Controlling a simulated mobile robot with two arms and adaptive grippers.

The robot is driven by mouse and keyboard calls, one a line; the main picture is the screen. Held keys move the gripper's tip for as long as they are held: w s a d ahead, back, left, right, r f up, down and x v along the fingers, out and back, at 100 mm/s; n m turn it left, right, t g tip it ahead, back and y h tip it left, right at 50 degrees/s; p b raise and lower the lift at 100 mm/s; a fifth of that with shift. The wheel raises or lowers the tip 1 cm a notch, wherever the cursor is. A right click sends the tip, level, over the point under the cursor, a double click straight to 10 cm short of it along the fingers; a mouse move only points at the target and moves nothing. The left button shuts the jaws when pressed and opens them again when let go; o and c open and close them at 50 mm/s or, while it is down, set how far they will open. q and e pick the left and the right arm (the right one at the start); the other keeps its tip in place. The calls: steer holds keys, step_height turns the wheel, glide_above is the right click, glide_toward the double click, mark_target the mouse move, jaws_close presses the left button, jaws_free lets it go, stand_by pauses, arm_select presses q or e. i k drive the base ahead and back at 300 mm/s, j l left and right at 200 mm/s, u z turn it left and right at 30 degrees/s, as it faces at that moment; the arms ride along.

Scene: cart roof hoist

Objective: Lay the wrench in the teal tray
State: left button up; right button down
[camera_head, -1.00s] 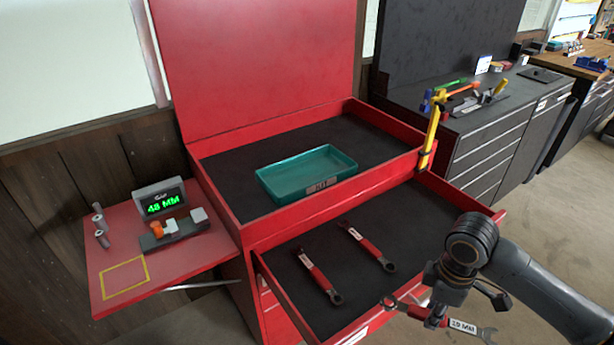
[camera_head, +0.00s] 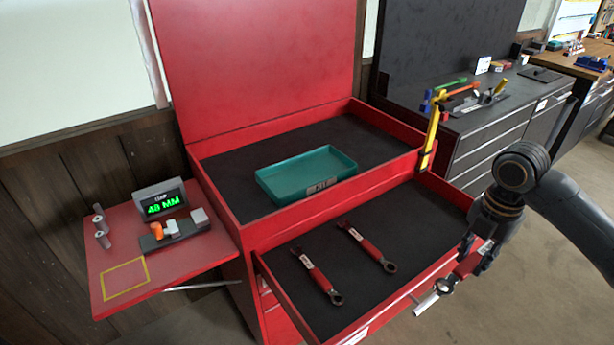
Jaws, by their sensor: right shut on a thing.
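The teal tray (camera_head: 290,194) sits on the black lining of the red cart's open top compartment, and it looks empty. My right gripper (camera_head: 478,260) is shut on a red-handled wrench (camera_head: 446,285), which it holds tilted at the right front corner of the open drawer. The gripper hides part of the handle. The tray is up and to the left of it. Two other red-handled wrenches, one on the left (camera_head: 317,277) and one on the right (camera_head: 367,248), lie in the drawer. My left gripper is not in view.
The open drawer (camera_head: 290,305) sticks out below the top compartment. The raised red lid (camera_head: 255,65) stands behind. A yellow post (camera_head: 430,138) rises at the compartment's right corner. A red side shelf (camera_head: 195,255) holds a display reading 48 MM (camera_head: 162,203).

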mark_target(301, 179)
steer(key=i+j, duration=1.15)
steer(key=i, duration=0.15)
